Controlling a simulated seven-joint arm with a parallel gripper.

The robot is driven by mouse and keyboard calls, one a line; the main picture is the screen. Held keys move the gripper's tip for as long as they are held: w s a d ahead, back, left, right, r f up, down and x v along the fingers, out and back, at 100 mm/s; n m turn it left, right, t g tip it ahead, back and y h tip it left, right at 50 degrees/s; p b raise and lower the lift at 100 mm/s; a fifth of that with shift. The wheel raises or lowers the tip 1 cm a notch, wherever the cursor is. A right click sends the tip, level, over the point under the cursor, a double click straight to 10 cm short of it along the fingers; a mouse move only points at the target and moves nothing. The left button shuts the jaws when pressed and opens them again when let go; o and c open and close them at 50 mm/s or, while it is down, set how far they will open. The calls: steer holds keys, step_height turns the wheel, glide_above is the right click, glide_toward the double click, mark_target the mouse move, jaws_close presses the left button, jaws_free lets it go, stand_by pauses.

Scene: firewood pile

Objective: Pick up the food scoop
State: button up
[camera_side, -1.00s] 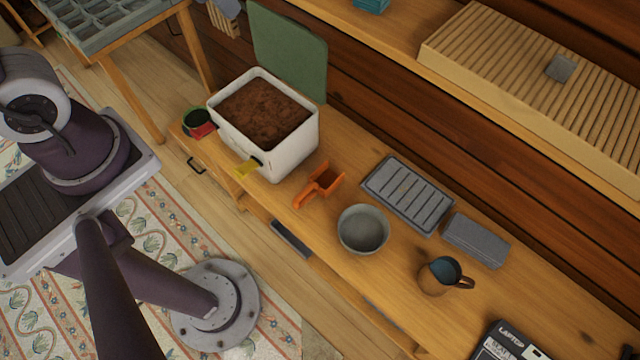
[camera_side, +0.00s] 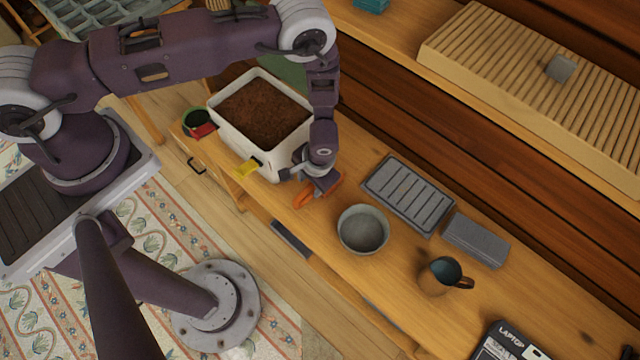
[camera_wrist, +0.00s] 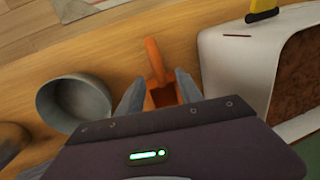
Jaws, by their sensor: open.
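The orange food scoop (camera_side: 304,198) lies on the wooden bench between the white soil bin and the grey bowl. My gripper (camera_side: 316,188) is down over it in the side view and hides part of its body. In the wrist view the scoop's handle (camera_wrist: 155,61) points away past the fingertips, and its orange body sits between the two fingers. My gripper (camera_wrist: 158,88) is open there, one finger on each side of the scoop. I cannot tell whether either finger touches it.
The white bin (camera_side: 229,138) full of brown soil stands close beside my gripper. A grey bowl (camera_side: 363,230) stands on the other side. A ribbed grey tray (camera_side: 407,195), a grey block (camera_side: 475,240) and a jug (camera_side: 441,277) lie further right.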

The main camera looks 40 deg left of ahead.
mark_target(312, 185)
steer(key=f, duration=0.3)
steer(key=w+f, duration=0.1)
steer(key=shift+a+f, duration=0.2)
steer(key=shift+a, duration=0.2)
jaws_close()
step_height(312, 185, up, 10)
steer(key=shift+r, duration=0.1)
